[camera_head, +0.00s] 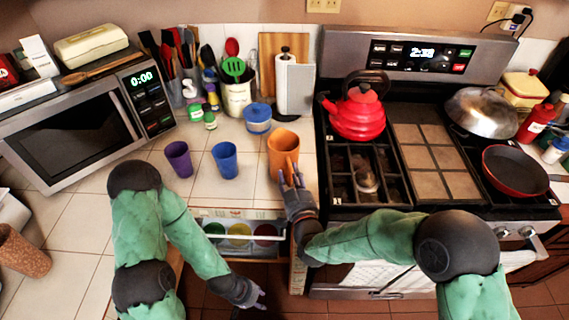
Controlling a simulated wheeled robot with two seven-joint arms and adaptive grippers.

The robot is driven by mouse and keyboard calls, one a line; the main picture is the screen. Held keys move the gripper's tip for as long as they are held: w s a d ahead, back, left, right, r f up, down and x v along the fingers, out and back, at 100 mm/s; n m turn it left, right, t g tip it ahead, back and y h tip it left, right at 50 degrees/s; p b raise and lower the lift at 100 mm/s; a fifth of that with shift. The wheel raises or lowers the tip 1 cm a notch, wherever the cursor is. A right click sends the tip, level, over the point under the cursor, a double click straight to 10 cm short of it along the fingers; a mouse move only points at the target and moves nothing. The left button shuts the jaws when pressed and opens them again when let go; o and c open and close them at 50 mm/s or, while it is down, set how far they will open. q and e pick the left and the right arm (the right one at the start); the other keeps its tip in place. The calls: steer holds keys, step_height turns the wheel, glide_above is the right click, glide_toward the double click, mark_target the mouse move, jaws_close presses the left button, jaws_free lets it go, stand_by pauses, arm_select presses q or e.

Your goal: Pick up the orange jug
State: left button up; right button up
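The orange jug (281,146) stands upright on the white tiled counter, left of the stove, with its handle toward me. My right gripper (290,175) is at the near side of the jug, by the handle. Its two fingers are spread apart, with the handle's lower end close to the gap; I cannot tell whether they touch it. My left gripper (263,300) is low in front of the counter, below the open drawer. Its fingers look apart and empty.
An open drawer (279,236) with green, yellow and red items lies below the counter edge.

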jaws_close()
